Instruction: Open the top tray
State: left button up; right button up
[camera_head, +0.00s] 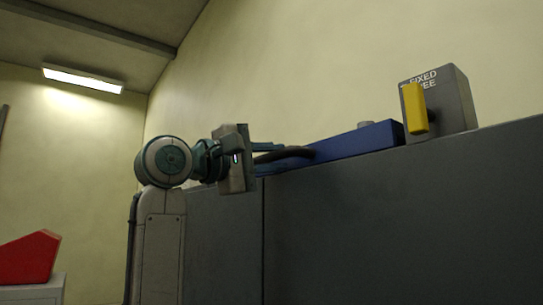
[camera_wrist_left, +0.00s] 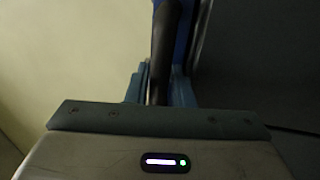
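The top tray appears as a long blue box (camera_head: 355,142) along the upper edge of the dark grey cabinet. A black curved handle (camera_head: 296,153) sticks out from its left end. My left gripper (camera_head: 280,157) comes in from the left, with one finger above the handle and one below it. In the left wrist view the black handle (camera_wrist_left: 162,45) runs between the two teal fingertips (camera_wrist_left: 159,85), very close to them. Whether the fingers press on it cannot be told. Part of the blue tray (camera_wrist_left: 184,30) shows beyond the fingers. My right gripper is not in view.
A grey box with a yellow lever (camera_head: 414,108) and partly hidden lettering stands at the tray's right end. The dark grey cabinet front (camera_head: 400,220) fills the lower right. A red object (camera_head: 28,258) rests on a pale stand at the lower left.

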pick_arm(q)
grip_shut()
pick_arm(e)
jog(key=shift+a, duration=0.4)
